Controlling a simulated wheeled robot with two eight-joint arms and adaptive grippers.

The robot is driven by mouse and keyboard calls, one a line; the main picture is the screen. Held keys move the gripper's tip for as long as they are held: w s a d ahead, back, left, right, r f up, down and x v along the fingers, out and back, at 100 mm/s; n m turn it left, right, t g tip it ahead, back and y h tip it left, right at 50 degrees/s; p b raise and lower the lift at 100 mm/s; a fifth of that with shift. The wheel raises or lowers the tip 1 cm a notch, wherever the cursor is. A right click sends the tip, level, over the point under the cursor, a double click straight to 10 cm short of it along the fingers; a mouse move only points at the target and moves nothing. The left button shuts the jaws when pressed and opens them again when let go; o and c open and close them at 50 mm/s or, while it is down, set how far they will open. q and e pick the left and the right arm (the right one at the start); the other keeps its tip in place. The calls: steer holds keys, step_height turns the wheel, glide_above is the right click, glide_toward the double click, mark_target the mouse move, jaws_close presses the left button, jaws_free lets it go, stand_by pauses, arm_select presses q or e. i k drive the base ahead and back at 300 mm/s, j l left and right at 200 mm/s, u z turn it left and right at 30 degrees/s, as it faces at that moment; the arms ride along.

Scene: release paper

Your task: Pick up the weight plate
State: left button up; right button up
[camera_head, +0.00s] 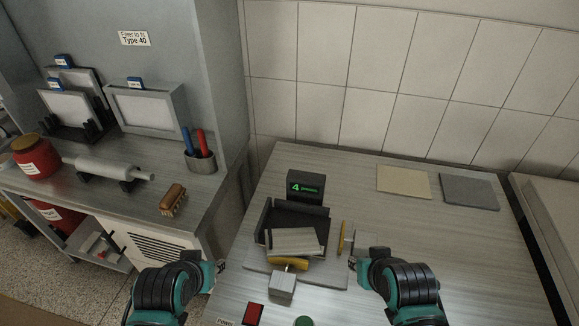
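A light grey ribbed plate (296,241), which may be the weight plate, lies tilted in a dark open-topped holder (268,218) on the table. Yellow strips (290,264) with grey blocks sit at the holder's front and right side. My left gripper (221,266) is left of the holder, apart from it. My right gripper (352,262) is at the right, close to the grey block (364,241) by the right yellow strip; I cannot tell whether they touch. Both grippers are small in view, and their finger opening is unclear.
A display box (305,187) showing a green 4 stands behind the holder. A beige sheet (404,181) and a grey sheet (469,191) lie at the back right. A red button (254,313) and a green button (304,321) are in front. The table's right side is clear.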

mark_target(303, 241)
steer(key=k+l+z, duration=0.1)
steer(key=k+z, duration=0.2)
steer(key=k, duration=0.35)
steer(key=j+z, duration=0.15)
steer(key=z, duration=0.3)
steer(key=j+z, duration=0.2)
steer(key=z, duration=0.3)
steer(key=j+z, duration=0.2)
steer(key=z, duration=0.25)
steer(key=j+z, duration=0.15)
steer(key=z, duration=0.3)
steer(key=k+j, duration=0.1)
steer(key=j, duration=0.2)
steer(key=k+j, duration=0.15)
steer(key=j, duration=0.2)
